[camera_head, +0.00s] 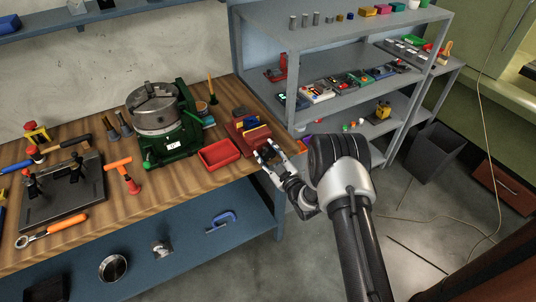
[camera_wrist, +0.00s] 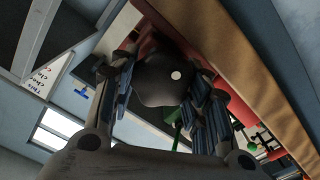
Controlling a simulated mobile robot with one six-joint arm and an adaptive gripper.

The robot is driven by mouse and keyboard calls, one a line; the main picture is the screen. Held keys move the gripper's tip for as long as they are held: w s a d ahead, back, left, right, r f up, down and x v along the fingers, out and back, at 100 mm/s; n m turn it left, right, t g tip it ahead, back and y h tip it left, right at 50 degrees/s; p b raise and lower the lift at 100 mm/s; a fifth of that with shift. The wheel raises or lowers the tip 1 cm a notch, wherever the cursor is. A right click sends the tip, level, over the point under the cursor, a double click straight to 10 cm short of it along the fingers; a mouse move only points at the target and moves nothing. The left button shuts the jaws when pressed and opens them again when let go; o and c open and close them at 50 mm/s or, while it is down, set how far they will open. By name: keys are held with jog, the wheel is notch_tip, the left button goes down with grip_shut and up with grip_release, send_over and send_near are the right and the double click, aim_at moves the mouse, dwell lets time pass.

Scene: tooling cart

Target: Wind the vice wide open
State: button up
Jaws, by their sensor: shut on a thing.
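The vice (camera_head: 247,130) is a small red body at the right end of the wooden bench, close to the front edge. Blue and yellow pieces show at its top; its jaw gap is too small to tell. My gripper (camera_head: 269,153) is at the vice's front right side, just off the bench edge. In the wrist view a dark rounded knob (camera_wrist: 166,80) with a white dot sits between the two fingers, and my gripper is shut on it. The red vice body (camera_wrist: 128,42) shows behind the knob, partly hidden by it.
A red tray (camera_head: 219,156) lies left of the vice. A green-based machine with a round chuck (camera_head: 156,108) stands further left. A grey shelf unit (camera_head: 345,55) with small parts stands behind and right of the vice. Floor is open in front of the bench.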

dwell(0.3)
jog(key=o, duration=1.1)
